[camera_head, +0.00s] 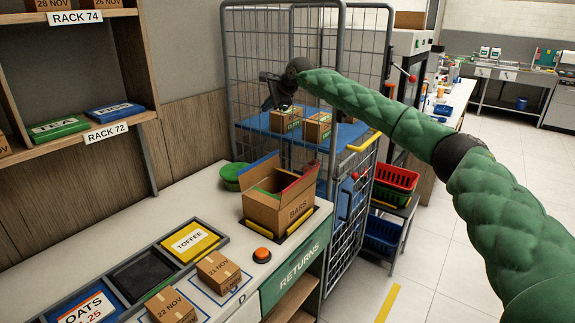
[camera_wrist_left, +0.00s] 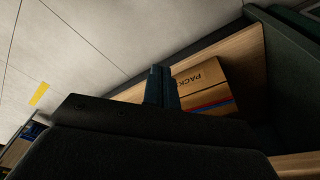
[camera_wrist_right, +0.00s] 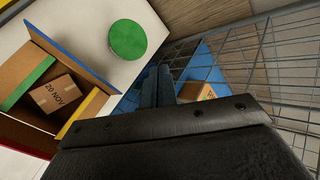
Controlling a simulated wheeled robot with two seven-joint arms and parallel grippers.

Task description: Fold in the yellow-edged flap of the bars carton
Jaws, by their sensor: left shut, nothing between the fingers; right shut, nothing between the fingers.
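The open bars carton (camera_head: 275,212) stands on the counter. Its blue-edged flap (camera_head: 258,172) and red-edged flap (camera_head: 300,185) stick up. The green-edged flap (camera_wrist_right: 30,82) slopes inside in the right wrist view. The yellow-edged flap (camera_wrist_right: 83,114) is on the carton's side nearest that camera; I cannot tell its exact tilt. My right gripper (camera_head: 281,103) is shut and empty beyond the carton, above the cage trolley's shelf. Its fingers (camera_wrist_right: 158,88) are apart from the flap. My left gripper (camera_wrist_left: 160,88) is shut and empty near a low wooden shelf, out of the head view.
A box marked 20 NOV (camera_wrist_right: 55,93) lies in the carton. The wire cage trolley (camera_head: 235,60) holds small boxes on a blue shelf (camera_head: 348,133). A green round object (camera_wrist_right: 127,39) and an orange button (camera_head: 262,254) are near the carton. A cardboard pack (camera_wrist_left: 200,88) sits on the low shelf.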

